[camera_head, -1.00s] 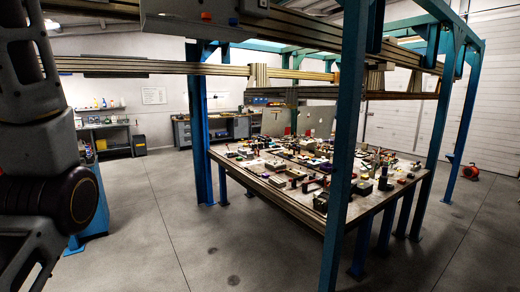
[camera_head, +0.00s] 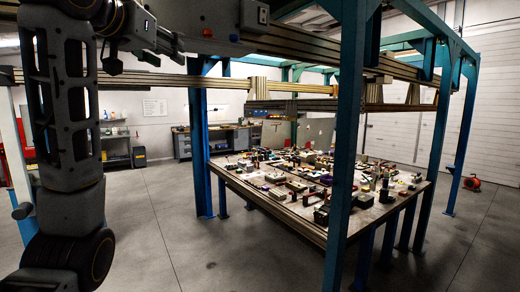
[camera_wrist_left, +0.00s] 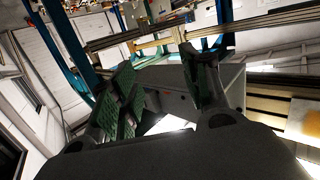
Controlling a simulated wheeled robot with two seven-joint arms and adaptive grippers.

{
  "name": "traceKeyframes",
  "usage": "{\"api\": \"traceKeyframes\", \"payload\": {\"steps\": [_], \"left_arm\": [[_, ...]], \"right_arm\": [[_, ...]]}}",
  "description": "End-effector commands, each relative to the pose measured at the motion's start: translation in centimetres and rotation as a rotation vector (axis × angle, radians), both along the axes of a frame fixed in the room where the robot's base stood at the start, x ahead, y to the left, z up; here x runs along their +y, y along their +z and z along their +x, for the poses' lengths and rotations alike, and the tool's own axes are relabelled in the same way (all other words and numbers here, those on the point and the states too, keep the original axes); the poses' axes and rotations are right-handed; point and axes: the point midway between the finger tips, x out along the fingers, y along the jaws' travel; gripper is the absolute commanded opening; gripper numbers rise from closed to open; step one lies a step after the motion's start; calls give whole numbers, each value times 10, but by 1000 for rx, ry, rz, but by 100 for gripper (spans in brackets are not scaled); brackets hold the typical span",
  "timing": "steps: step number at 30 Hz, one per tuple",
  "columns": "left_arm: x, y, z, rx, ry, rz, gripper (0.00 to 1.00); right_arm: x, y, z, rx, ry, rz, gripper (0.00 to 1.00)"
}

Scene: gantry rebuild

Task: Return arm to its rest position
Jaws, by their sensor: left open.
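My left arm (camera_head: 68,130) rises along the left edge of the head view, its forearm upright. My left gripper (camera_head: 131,60) shows at the upper left, close to a grey box on the gantry beam; I cannot tell whether they touch. In the left wrist view the gripper (camera_wrist_left: 158,88) is open, with green-padded fingers spread apart and nothing held between them. A grey box-shaped part shows behind and between the fingers there. My right gripper is not in view.
The gantry's blue posts (camera_head: 345,150) and metal beams (camera_head: 300,42) stand ahead. A worktable (camera_head: 268,201) under it carries many small parts. The grey floor (camera_head: 170,220) between my arm and the table is clear. An orange device (camera_head: 472,184) lies at the far right.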

Motion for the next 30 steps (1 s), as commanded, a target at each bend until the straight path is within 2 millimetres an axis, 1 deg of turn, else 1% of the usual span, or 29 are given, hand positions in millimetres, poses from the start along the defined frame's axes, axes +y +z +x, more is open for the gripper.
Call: {"api": "traceKeyframes", "payload": {"steps": [1, 6, 11, 15, 23, 24, 30], "left_arm": [[-1, -14, 8, 17, 1, 3, 46], [-1, -57, 29, 63, 6, 12, 46], [-2, -98, 46, 107, 10, 20, 46], [-2, -135, 58, 147, 14, 27, 46], [-3, -203, 75, 217, 18, 42, 46], [-3, -214, 77, 229, 19, 44, 46], [-4, -267, 82, 284, 23, 54, 46]], "right_arm": [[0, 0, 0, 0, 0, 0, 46], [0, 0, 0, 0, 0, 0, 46], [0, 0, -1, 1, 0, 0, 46], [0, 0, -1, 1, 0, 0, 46], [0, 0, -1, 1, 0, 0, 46], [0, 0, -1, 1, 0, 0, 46], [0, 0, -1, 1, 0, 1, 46]]}}
